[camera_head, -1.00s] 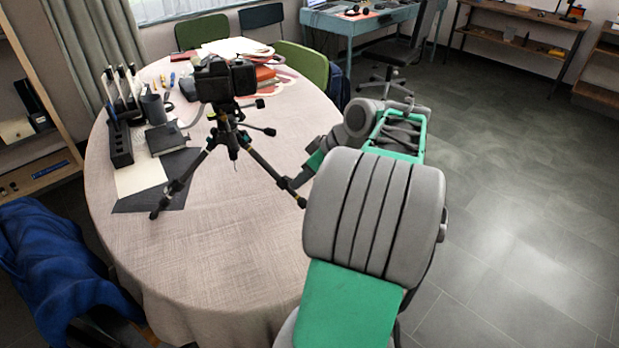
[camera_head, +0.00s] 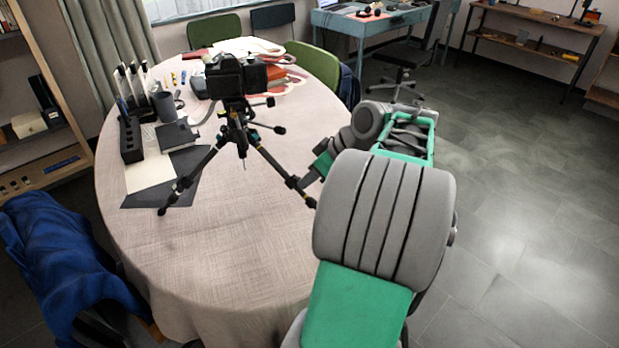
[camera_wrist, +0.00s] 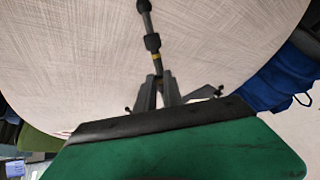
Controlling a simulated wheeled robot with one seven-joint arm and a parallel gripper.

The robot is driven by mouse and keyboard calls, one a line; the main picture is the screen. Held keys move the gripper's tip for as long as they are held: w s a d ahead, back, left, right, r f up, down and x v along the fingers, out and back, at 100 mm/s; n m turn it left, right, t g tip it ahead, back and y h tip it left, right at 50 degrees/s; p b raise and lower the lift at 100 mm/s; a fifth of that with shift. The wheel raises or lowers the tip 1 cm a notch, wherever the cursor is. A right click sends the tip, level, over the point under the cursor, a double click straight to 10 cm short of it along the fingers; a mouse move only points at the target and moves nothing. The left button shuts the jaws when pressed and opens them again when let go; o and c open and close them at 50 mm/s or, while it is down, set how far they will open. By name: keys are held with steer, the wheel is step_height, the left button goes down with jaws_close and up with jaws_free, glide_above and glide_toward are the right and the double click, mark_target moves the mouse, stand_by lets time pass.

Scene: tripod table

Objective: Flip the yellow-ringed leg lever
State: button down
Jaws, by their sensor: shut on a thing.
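A black tripod (camera_head: 240,128) with a camera on its head stands upright on the round table (camera_head: 240,255). One leg (camera_head: 272,160) reaches right toward my gripper. In the wrist view this leg (camera_wrist: 146,20) comes down from the top, with dark clamps and a yellow ring (camera_wrist: 156,57) just above my fingertips. My gripper (camera_wrist: 159,84) is shut on the yellow-ringed leg, with one finger on each side. I cannot tell whether the lever itself or the tube is between the fingers. In the head view my arm hides the fingertips.
A dark pen holder (camera_head: 131,140), a mug (camera_head: 165,105) and papers (camera_head: 150,174) lie left of the tripod. Books (camera_head: 278,84) lie behind it. A blue cloth (camera_head: 62,262) hangs over a chair at lower left. The table's front is clear.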

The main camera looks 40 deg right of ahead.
steer(key=shift+r, duration=0.1)
steer(key=shift+r+p, duration=0.3)
steer(key=shift+r, duration=0.1)
steer(key=shift+w+r+p, duration=0.15)
steer(key=shift+r+p, duration=0.1)
steer(key=shift+p, duration=0.1)
steer(key=shift+w+r+p, duration=0.1)
steer(key=shift+r+p, duration=0.2)
steer(key=shift+w+r+p, duration=0.25)
steer(key=shift+r+p, duration=0.05)
stand_by(1.0)
steer(key=shift+w+a+r, duration=0.1)
steer(key=shift+w+r, duration=0.05)
steer(key=shift+w+a+r+p, duration=0.1)
steer(key=shift+w+r+p, duration=0.05)
steer(key=shift+w+p, duration=0.2)
steer(key=c, duration=2.1)
jaws_free()
steer(key=shift+s, duration=0.1)
